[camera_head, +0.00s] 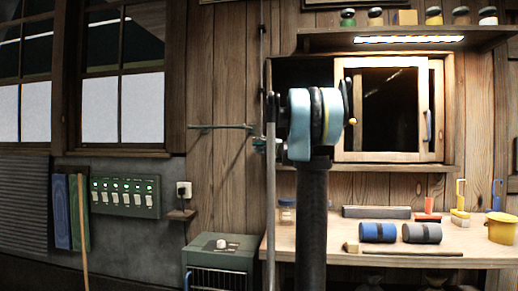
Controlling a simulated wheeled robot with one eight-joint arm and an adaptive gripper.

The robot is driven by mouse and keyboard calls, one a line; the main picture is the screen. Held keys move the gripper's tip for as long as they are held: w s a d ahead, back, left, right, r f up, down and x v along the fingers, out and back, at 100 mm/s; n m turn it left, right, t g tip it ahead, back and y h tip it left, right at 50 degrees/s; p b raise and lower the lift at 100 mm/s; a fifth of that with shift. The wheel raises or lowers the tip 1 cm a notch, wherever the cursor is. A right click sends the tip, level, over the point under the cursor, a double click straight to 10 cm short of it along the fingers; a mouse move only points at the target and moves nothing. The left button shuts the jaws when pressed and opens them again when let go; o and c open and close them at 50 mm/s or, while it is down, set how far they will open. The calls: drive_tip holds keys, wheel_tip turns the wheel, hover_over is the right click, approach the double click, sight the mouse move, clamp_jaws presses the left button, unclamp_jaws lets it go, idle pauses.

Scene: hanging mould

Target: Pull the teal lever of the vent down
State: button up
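A thin teal lever (220,126) stands out level to the left of a vertical rod (262,70) on the plank wall, left of the picture's middle. A small teal fitting (259,145) sits just below the lever's right end. My arm, with pale blue and dark round joints, rises in the middle, just right of the lever, and hides part of the wall behind it. I cannot make out my gripper or its fingers. I see no contact between my arm and the lever.
A green switch panel (125,197) and an outlet (184,190) are on the left wall. A green metal box (222,258) stands below the lever. The workbench (460,262) at right bears rollers and tools. A shelf (410,39) with jars hangs above. The wall around the lever looks clear.

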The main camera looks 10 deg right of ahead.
drive_tip(key=shift+w+a, duration=0.15)
drive_tip(key=shift+w, duration=0.05)
clamp_jaws()
wheel_tip(320, 180, down, 5)
drive_tip(key=shift+r, duration=0.2)
idle(0.4)
unclamp_jaws()
